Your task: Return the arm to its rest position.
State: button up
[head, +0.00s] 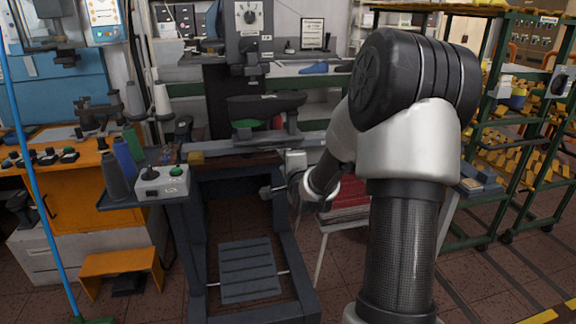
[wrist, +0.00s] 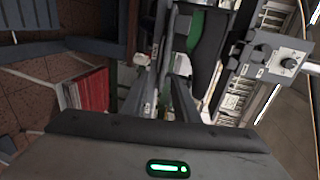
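My arm rises at the right of the head view, bends at a black joint cap and reaches down and away to the left. My gripper (head: 268,190) is small and partly hidden there, in front of the machine stand. In the wrist view, my gripper (wrist: 164,88) shows as a wide grey body with a green light and two fingers pointing up the picture. The fingers stand apart with a gap between them, and I see nothing held. The machine's dark shoe-shaped form (head: 265,104) is above and behind my gripper.
The machine stand (head: 192,245) with a foot pedal (head: 250,270) is close to my gripper. A control box (head: 162,183) and thread cones (head: 122,160) are left of it. A red stack (head: 350,195) lies behind my arm. Green racks (head: 500,135) stand right. An orange stool (head: 120,264) is lower left.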

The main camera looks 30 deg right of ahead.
jog(key=shift+s, duration=0.2)
jog(key=shift+a, duration=0.1)
dwell(0.4)
jog(key=s+a+r+n+g+y+b, duration=0.1)
jog(key=s+a+r+n+g+y, duration=0.15)
jog(key=s+a+n, duration=0.45)
jog(key=s+a+r+n+g+y+b, duration=0.1)
jog(key=s+a+r+n+g, duration=0.2)
jog(key=s+a, duration=0.85)
jog(key=s+a+r+n+g+p, duration=0.15)
jog(key=s+n+g, duration=0.25)
jog(key=s+n, duration=1.05)
jog(key=s+r+m+p, duration=0.3)
jog(key=r+m+p, duration=0.1)
jog(key=r+p, duration=1.7)
jog(key=shift+s+a+p, duration=0.15)
jog(key=shift+a+p, duration=0.05)
jog(key=shift+p, duration=0.5)
